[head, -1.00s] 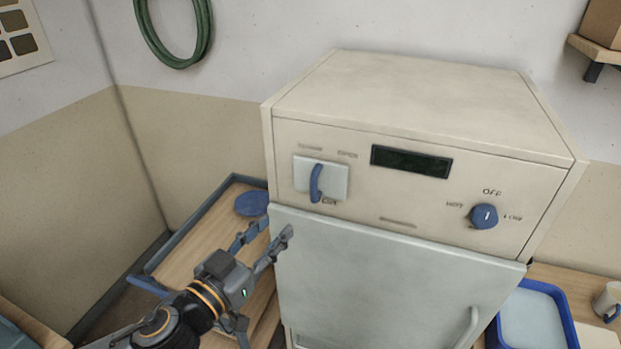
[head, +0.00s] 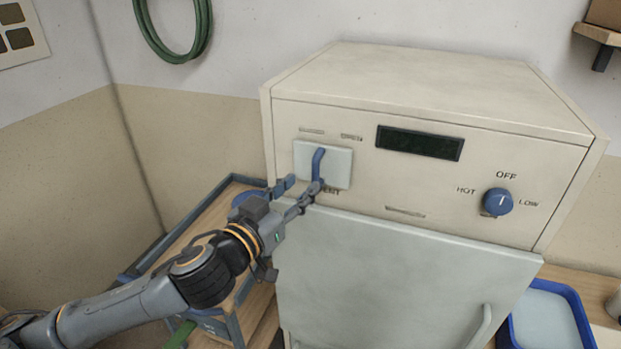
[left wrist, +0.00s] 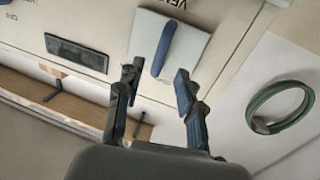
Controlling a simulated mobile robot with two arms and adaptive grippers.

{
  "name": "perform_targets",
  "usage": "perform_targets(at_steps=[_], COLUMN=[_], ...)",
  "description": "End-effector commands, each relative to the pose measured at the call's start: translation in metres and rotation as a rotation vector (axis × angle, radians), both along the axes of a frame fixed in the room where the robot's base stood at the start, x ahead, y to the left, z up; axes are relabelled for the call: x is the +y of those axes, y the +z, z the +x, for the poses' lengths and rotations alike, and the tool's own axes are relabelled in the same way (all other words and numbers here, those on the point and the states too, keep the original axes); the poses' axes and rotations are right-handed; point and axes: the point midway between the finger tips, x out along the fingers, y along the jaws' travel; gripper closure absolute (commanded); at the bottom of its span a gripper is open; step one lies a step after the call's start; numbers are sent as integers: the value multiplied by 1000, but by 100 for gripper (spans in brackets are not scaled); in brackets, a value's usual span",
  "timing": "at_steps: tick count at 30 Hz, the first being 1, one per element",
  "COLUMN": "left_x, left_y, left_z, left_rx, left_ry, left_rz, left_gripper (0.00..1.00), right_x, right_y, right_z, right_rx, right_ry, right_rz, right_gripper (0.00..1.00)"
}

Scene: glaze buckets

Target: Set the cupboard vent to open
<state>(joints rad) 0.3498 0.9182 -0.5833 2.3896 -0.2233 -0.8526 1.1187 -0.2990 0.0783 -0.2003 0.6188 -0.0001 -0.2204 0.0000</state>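The vent control is a blue lever (head: 318,163) on a pale square plate (head: 339,168) at the upper left of the cupboard front (head: 400,265). The lever stands roughly upright. A label at the plate's upper right seems to read OPEN; the upper left one is too blurred to read. My left gripper (head: 303,184) is open just in front of the lever's lower end. In the left wrist view the lever (left wrist: 165,46) lies between and beyond the spread fingertips (left wrist: 157,75), with no clear contact. My right gripper is out of view.
A blue knob (head: 497,202) marked OFF, HOT and LOW and a dark display (head: 419,143) share the panel. The cupboard door (head: 395,285) is shut. A wooden trolley (head: 195,235) stands at the left, a blue tray (head: 550,315) at the right. A green hose (head: 175,55) hangs on the wall.

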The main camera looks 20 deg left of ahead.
Motion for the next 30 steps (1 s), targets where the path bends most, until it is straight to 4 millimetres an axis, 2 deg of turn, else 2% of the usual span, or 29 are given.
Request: perform_targets(at_steps=[1, 3, 9, 20, 21, 26, 30], left_x=[-2, -5, -10, -12, -12, -11, -11], left_y=[6, 6, 2, 0, 0, 0, 0], left_z=[11, 23, 44, 49, 49, 49, 48], left_rx=[0, 0, 1, 0, 1, 1, 1], left_ry=[3, 1, 1, 0, 0, 0, 0], left_rz=[-2, -1, -2, -1, -1, -1, -1], left_gripper=[63, 63, 63, 63, 67, 99, 100], right_x=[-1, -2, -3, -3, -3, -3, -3], right_y=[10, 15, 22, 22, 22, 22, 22], right_z=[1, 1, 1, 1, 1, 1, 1], right_rx=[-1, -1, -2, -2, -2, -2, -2], right_ry=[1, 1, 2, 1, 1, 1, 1], right_rz=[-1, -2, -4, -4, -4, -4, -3], right_gripper=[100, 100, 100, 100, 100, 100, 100])
